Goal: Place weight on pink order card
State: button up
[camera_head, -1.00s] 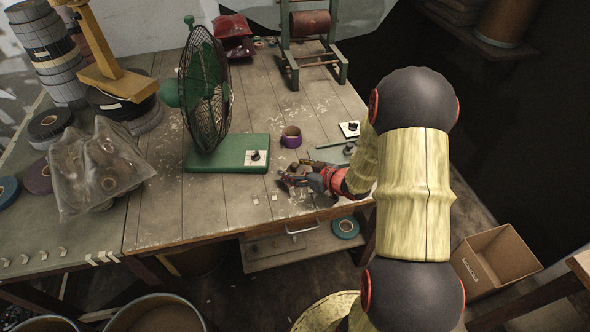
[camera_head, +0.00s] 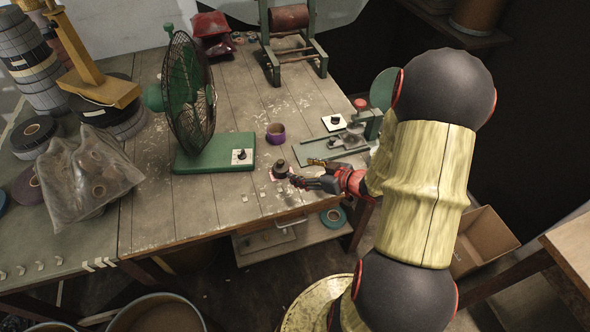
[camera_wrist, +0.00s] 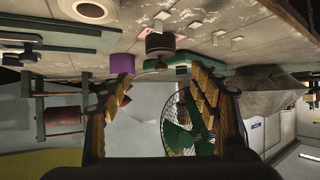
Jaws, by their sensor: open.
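The weight (camera_head: 281,169) is a small dark cylinder with a knob on top, upright near the table's front edge. The pink order card (camera_head: 272,177) shows as a small pink edge at its base. In the wrist view, which is upside down, the weight (camera_wrist: 160,44) stands with its base on the pink card (camera_wrist: 171,31), which sticks out around it. My gripper (camera_head: 303,171) is open and empty just right of the weight, apart from it. In the wrist view its two fingers (camera_wrist: 152,66) are spread, with the weight beyond their tips.
A green fan (camera_head: 215,152) stands left of the weight. A purple tape roll (camera_head: 276,134) lies behind it. A green-based device (camera_head: 330,150) stands to the right, beside my arm. Small pale scraps lie near the front edge. A clear bag (camera_head: 85,180) lies far left.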

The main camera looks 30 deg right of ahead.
notch_tip(320, 180, up, 17)
jog(key=w+m+g+h, duration=0.1)
jog(key=m+g+h, duration=0.15)
jog(key=h, duration=0.45)
jog(key=s+a+r+g+y, duration=0.2)
jog(key=s+a+r, duration=0.1)
jog(key=s+a, duration=0.6)
jog(key=s+a+r+g+y, duration=0.1)
jog(key=s+a+r, duration=0.3)
jog(key=s+a, duration=0.5)
jog(key=shift+s+a+r+g+y, duration=0.15)
jog(key=shift+s+a+g+y, duration=0.3)
jog(key=shift+a, duration=0.2)
jog(key=shift+d, duration=0.1)
